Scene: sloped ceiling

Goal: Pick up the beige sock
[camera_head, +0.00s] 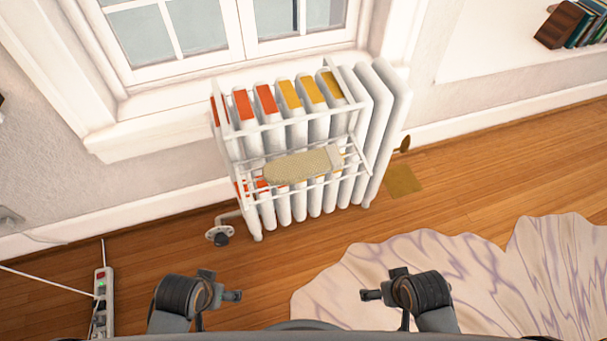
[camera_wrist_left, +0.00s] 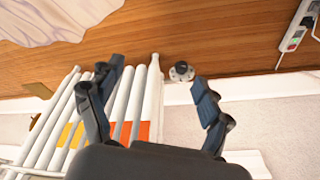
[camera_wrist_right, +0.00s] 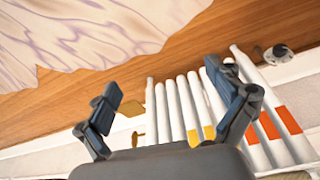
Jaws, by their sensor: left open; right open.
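The beige sock (camera_head: 298,166) lies flat on a white wire drying rack (camera_head: 362,170) hung on the front of the white radiator (camera_head: 385,100). I cannot make the sock out in either wrist view. My left gripper (camera_head: 218,287) is low in the head view, left of centre. Its fingers are spread and empty in the left wrist view (camera_wrist_left: 155,88). My right gripper (camera_head: 386,285) is low and right of centre. Its fingers are spread and empty in the right wrist view (camera_wrist_right: 165,85). Both grippers are well apart from the sock, on the near side of the radiator.
Orange and yellow patches (camera_head: 265,99) show along the radiator. A valve (camera_head: 220,237) sticks out at its lower left. A power strip (camera_head: 103,302) with cables lies at the left. A pale purple-veined rug (camera_head: 450,270) covers the right floor. Bare wood floor lies before the radiator.

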